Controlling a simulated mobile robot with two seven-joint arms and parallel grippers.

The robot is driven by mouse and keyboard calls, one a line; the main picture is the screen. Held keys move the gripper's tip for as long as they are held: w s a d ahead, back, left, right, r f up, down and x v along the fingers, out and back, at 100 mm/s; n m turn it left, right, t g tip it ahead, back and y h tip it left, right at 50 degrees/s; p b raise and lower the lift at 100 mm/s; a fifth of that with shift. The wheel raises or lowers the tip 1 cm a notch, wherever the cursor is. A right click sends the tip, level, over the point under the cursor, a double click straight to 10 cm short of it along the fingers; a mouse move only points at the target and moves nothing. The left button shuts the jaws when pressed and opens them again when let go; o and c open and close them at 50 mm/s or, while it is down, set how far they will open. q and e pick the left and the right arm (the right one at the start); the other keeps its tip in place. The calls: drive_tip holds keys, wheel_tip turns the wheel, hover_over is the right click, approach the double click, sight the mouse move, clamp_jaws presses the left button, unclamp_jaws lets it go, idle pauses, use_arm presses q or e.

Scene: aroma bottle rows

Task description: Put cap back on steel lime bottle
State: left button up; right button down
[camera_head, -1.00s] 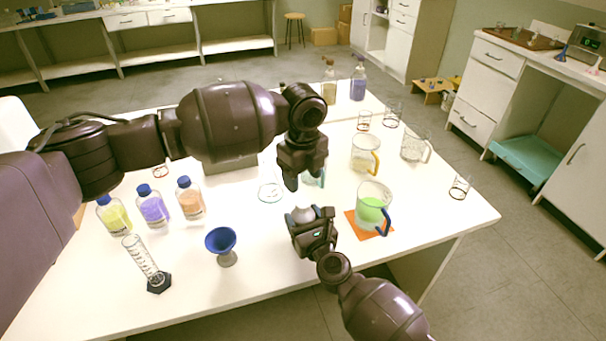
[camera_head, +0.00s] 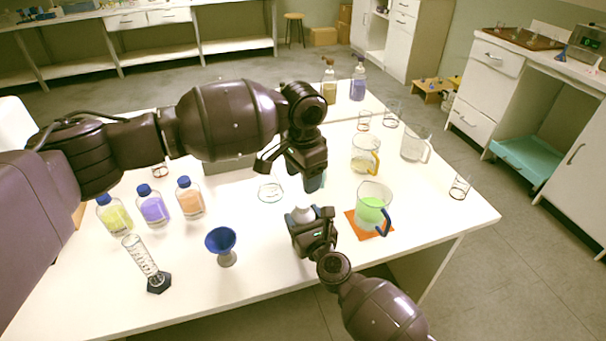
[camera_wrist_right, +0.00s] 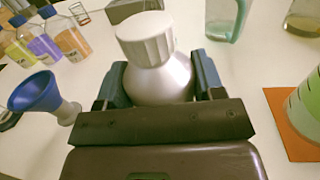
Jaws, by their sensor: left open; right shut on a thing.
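The steel bottle (camera_wrist_right: 160,80) is silver with a rounded shoulder. A ribbed white-grey cap (camera_wrist_right: 146,38) sits on its neck in the right wrist view, looking slightly tilted there. My right gripper (camera_head: 313,216) is shut around the bottle's body, one blue-grey finger on each side. In the head view only the bottle's pale top (camera_head: 302,212) shows above that gripper; its lower part is hidden. My left gripper (camera_head: 290,178) is open and empty, above and behind the capped bottle, with its fingers spread apart.
A beaker of green liquid (camera_head: 371,206) stands on an orange mat (camera_head: 353,226) right of the bottle. A blue funnel (camera_head: 221,241), a graduated cylinder (camera_head: 140,257) and blue-capped bottles (camera_head: 153,207) stand left. Glassware is behind. The table front between funnel and right gripper is clear.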

sight(303, 203)
use_arm(q)
drive_tip(key=n, duration=0.7)
drive_tip(key=shift+s, duration=0.1)
drive_tip(key=n, duration=0.7)
drive_tip(key=shift+n, duration=0.4)
drive_tip(key=shift+f, duration=4)
drive_tip(key=shift+c, duration=0.2)
